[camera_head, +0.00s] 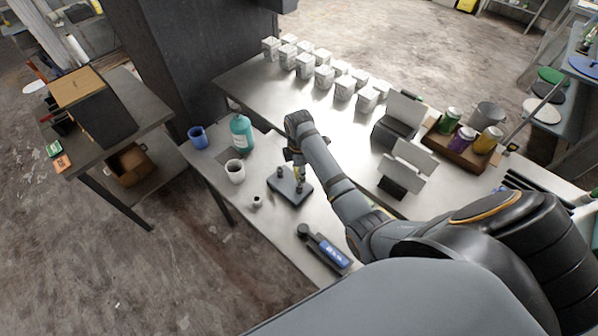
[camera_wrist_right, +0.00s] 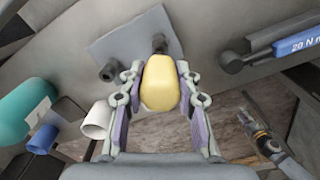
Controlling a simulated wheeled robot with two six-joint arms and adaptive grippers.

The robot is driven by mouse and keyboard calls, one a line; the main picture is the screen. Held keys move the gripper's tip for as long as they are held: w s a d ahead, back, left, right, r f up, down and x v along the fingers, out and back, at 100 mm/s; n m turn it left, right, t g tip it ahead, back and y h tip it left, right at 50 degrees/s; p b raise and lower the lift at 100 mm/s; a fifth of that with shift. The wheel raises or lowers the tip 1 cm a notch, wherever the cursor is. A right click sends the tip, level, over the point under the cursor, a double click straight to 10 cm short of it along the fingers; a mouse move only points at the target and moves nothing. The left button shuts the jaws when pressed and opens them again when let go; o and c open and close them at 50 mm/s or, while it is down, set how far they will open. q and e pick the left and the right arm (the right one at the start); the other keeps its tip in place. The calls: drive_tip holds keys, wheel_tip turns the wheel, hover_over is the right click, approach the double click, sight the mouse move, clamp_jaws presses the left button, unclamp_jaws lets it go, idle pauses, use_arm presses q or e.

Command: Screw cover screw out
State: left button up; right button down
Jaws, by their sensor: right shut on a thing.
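A dark flat cover plate (camera_head: 287,196) lies on the metal table in the head view, with small dark screw heads standing on it. It shows as a grey plate in the right wrist view (camera_wrist_right: 128,47), with one dark screw (camera_wrist_right: 107,72) left of the tool. My right gripper (camera_head: 297,160) is above the plate, shut on a yellow-handled tool (camera_wrist_right: 161,84), which looks like a screwdriver. The fingers hold it from both sides. The tool stands about upright over the plate (camera_head: 301,174); its tip is hidden, so contact with a screw cannot be told. My left gripper is not in view.
A torque wrench (camera_head: 325,250) lies in front of the plate. A white cup (camera_head: 235,172), blue cup (camera_head: 198,137) and teal bottle (camera_head: 241,133) stand to the left. Several white boxes (camera_head: 323,76) line the back. A tray of cans (camera_head: 463,153) stands right.

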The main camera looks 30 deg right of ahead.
drive_tip(key=shift+f+b, duration=0.3)
drive_tip(key=shift+f, duration=0.6)
drive_tip(key=shift+r+n+p, duration=0.1)
drive_tip(key=shift+n+p, duration=0.4)
drive_tip(key=shift+n, duration=0.2)
drive_tip(key=shift+f+n, duration=0.2)
drive_tip(key=shift+n, duration=0.6)
drive_tip(key=n, duration=0.5)
drive_tip(key=shift+s, duration=0.15)
drive_tip(key=n, duration=0.6)
drive_tip(key=shift+s+f+n, duration=0.1)
drive_tip(key=shift+n, duration=0.3)
drive_tip(key=shift+c, duration=1.4)
unclamp_jaws()
